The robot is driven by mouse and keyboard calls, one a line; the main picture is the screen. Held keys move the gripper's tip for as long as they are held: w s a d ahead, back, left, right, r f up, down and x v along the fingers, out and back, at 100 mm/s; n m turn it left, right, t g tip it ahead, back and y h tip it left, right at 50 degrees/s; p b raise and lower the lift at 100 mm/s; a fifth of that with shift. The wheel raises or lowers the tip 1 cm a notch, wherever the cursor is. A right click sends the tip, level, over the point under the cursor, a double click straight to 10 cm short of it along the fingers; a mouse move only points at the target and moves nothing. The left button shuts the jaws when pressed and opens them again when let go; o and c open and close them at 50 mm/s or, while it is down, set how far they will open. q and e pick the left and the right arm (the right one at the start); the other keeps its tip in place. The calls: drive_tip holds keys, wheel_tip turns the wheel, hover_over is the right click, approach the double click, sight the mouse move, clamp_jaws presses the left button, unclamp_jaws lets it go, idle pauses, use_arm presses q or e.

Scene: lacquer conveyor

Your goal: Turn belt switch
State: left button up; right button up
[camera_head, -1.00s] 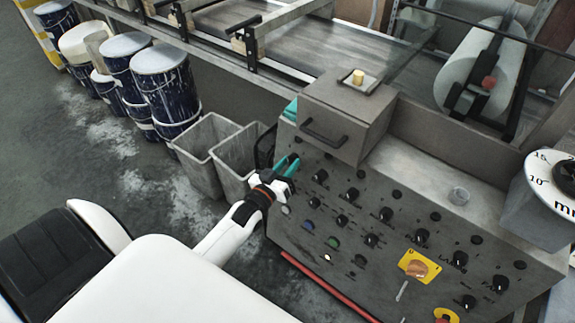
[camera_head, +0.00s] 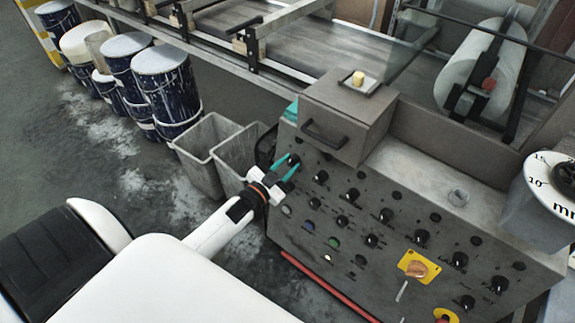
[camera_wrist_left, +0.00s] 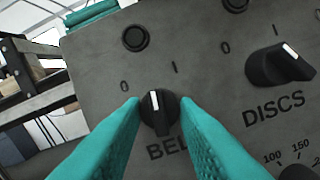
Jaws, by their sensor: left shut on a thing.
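The belt switch (camera_wrist_left: 158,112) is a black knob with a white pointer line, above the partly covered label that starts "BEL". Its pointer is nearly upright, between the marks 0 and I. My left gripper (camera_wrist_left: 157,120) has its teal fingers on either side of the knob and is shut on it. In the head view, my left gripper (camera_head: 285,168) is at the upper left of the grey control panel (camera_head: 320,255), and the switch is largely hidden between the fingertips. My right gripper is not in view.
The DISCS knob (camera_wrist_left: 279,65) is right of the belt switch. A grey box with a handle (camera_head: 345,115) stands above the panel. Two grey bins (camera_head: 205,155) stand left of it, with several paint drums (camera_head: 165,88) beyond. The conveyor (camera_head: 330,50) runs behind.

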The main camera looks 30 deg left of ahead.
use_arm(q)
drive_tip(key=shift+a+m+h, duration=0.1)
drive_tip(key=shift+m+h, duration=0.5)
drive_tip(key=shift+m, duration=2)
drive_tip(key=o, duration=1)
drive_tip(key=shift+c, duration=0.2)
drive_tip(key=s+a, duration=0.2)
drive_tip(key=s, duration=1)
drive_tip(key=shift+b, duration=0.35)
drive_tip(key=shift+w+a+f, duration=0.1)
